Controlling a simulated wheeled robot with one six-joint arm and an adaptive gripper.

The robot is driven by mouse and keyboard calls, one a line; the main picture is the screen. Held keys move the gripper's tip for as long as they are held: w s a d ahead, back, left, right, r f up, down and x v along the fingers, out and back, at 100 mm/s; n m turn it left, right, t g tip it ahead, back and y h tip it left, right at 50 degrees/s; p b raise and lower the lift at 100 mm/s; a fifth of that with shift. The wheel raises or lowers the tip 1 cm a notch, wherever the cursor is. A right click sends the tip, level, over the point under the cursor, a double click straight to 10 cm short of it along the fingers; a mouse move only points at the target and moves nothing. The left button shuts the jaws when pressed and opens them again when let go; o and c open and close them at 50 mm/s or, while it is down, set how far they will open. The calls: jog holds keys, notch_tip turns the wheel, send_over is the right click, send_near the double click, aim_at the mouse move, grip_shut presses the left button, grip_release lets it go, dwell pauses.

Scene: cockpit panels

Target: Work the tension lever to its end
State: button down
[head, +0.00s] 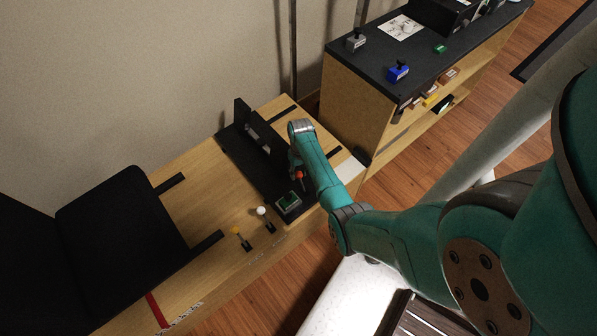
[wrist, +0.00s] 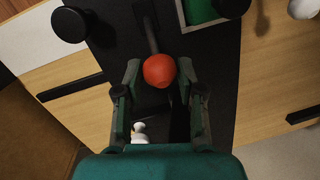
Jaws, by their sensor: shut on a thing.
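A lever with a round red knob (head: 299,175) rises from the black panel on the wooden bench. In the wrist view the red knob (wrist: 159,71) sits between the two fingers of my gripper (wrist: 159,78), which is shut on it. The dark lever rod (wrist: 149,35) runs from the knob toward the top of the picture. In the head view my gripper (head: 296,163) is partly hidden behind my arm. I see no readable label that names this lever as the tension lever.
A green block in a dark frame (head: 289,201) is close to the red knob. Levers with a white knob (head: 262,211) and a yellow knob (head: 236,231) stand to the left. A black upright plate (head: 259,131) stands behind. A shelf unit (head: 357,110) is at the right.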

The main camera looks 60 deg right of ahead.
jog(key=shift+w+a, duration=0.15)
jog(key=shift+a, duration=0.05)
jog(key=c, duration=0.8)
grip_release()
jog(key=shift+f, duration=0.1)
jog(key=shift+d+r, duration=0.1)
jog(key=shift+r, duration=0.15)
jog(key=r, duration=0.3)
jog(key=d+r, duration=0.1)
jog(key=r, duration=0.7)
jog(key=shift+w+d+r, duration=0.2)
jog(key=shift+w+d, duration=0.05)
jog(key=shift+w, duration=0.05)
